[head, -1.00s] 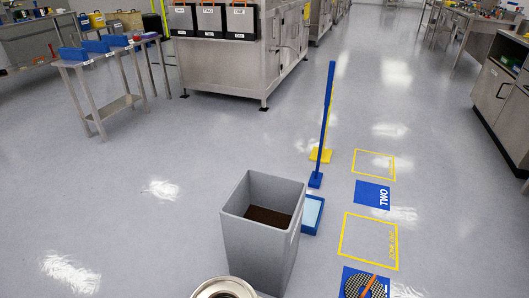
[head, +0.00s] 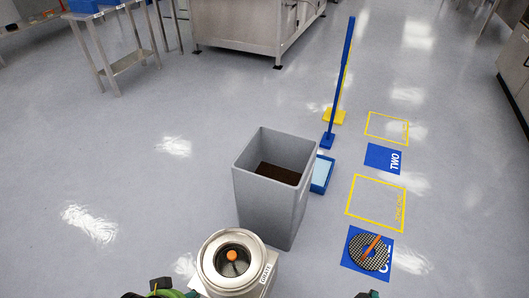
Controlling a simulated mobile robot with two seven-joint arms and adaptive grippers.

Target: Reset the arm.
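A round metal vessel (head: 215,273) stands at the bottom centre in the head view. Its top is open, and an orange round part (head: 232,255) shows inside it. A pale box with a printed label (head: 265,274) is beside it on the right. A dark and green piece of my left arm or gripper (head: 162,291) shows at the bottom edge, left of the vessel. A small dark tip on my right side (head: 368,294) shows at the bottom edge. Both are cut off by the frame, so their fingers cannot be made out.
A grey bin (head: 262,205) with brown contents stands just behind the vessel. A blue tray (head: 321,174) and upright blue pole (head: 339,85) are beyond it. A dark mesh disc with an orange bar (head: 367,252) lies on a blue floor mat (head: 350,261). The left floor is clear.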

